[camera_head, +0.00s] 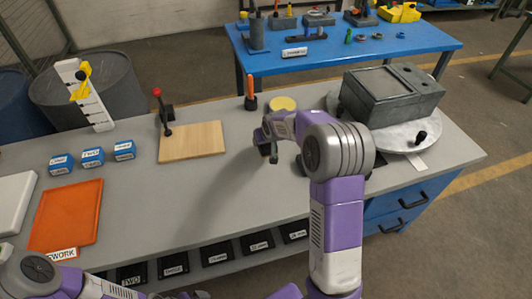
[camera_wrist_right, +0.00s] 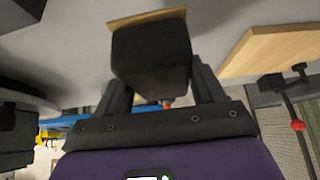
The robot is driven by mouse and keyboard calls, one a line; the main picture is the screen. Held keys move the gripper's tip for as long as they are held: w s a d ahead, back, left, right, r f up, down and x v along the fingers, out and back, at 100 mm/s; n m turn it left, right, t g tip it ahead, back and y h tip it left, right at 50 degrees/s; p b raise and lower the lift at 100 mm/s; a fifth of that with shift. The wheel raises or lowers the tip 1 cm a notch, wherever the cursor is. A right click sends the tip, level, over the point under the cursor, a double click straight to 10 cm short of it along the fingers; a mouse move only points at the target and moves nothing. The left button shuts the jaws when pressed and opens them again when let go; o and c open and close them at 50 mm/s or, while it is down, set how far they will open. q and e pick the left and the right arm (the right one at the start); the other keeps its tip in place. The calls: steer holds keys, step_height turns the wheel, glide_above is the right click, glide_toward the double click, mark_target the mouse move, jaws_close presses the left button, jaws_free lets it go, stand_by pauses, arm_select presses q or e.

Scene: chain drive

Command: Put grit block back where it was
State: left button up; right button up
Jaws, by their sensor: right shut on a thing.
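My right gripper (camera_wrist_right: 162,88) is shut on a dark block, which I take to be the grit block (camera_wrist_right: 152,55). The block has a thin tan layer (camera_wrist_right: 146,18) on its far end. In the head view my right gripper (camera_head: 269,152) is low over the middle of the grey workbench (camera_head: 215,190), right of the wooden board (camera_head: 193,141). The block is mostly hidden there, and I cannot tell whether it touches the bench. My left arm shows at the lower left, but its gripper is out of view.
A red-knobbed clamp (camera_head: 163,112) stands at the wooden board. A yellow disc (camera_head: 282,103) and an orange-topped tool (camera_head: 251,92) are behind my gripper. A grey-green box (camera_head: 390,95) sits on a round plate at the right. Blue blocks (camera_head: 93,157) and an orange tray (camera_head: 67,215) are left.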

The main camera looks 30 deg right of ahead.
step_height(320, 180, down, 5)
steer(key=shift+f+b, duration=0.2)
steer(key=shift+b, duration=0.45)
steer(key=shift+f, duration=0.1)
steer(key=o, duration=1)
